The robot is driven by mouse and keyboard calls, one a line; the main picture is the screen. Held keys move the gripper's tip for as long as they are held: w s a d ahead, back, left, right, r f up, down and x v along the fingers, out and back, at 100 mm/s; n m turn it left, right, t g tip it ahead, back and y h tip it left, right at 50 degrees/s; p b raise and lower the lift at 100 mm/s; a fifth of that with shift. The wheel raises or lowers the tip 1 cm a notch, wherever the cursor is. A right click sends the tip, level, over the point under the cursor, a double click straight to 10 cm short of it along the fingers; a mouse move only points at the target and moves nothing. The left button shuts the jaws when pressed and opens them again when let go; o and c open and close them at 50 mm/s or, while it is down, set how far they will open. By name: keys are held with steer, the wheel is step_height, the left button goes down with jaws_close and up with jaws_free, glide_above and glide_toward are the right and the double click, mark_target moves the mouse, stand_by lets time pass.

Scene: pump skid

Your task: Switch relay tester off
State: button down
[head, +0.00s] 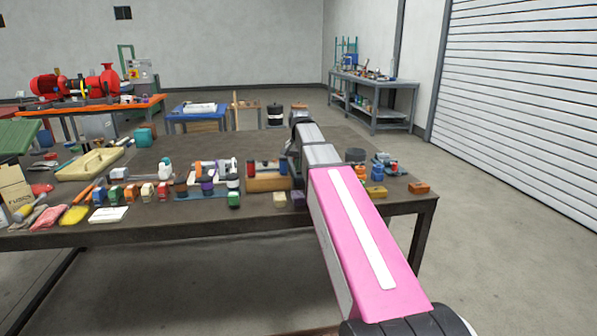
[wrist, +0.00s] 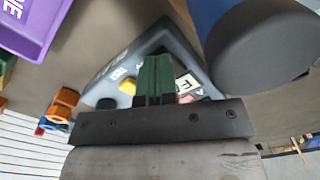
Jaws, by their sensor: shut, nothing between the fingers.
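In the wrist view, a dark grey wedge-shaped device (wrist: 178,50) lies just beyond my fingers and appears to be the relay tester. It carries a yellow knob (wrist: 128,87), a dark round part (wrist: 106,103) and small white labels, one showing a letter F. My gripper (wrist: 155,62) has its green fingers together and empty, over the middle of the device's face. The fingers and gripper body hide part of that face, so I cannot make out the switch or its position. Whether the fingers touch it is unclear. In the head view my pink arm hides the gripper.
A large blue cylinder with a grey end (wrist: 265,60) is close on the right in the wrist view; a purple bin (wrist: 28,28) is upper left. The dark workbench (head: 110,235) is crowded with small parts. An orange block (head: 419,187) sits near its right corner.

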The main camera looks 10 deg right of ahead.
steer(key=shift+f, duration=0.3)
steer(key=shift+r, duration=3.5)
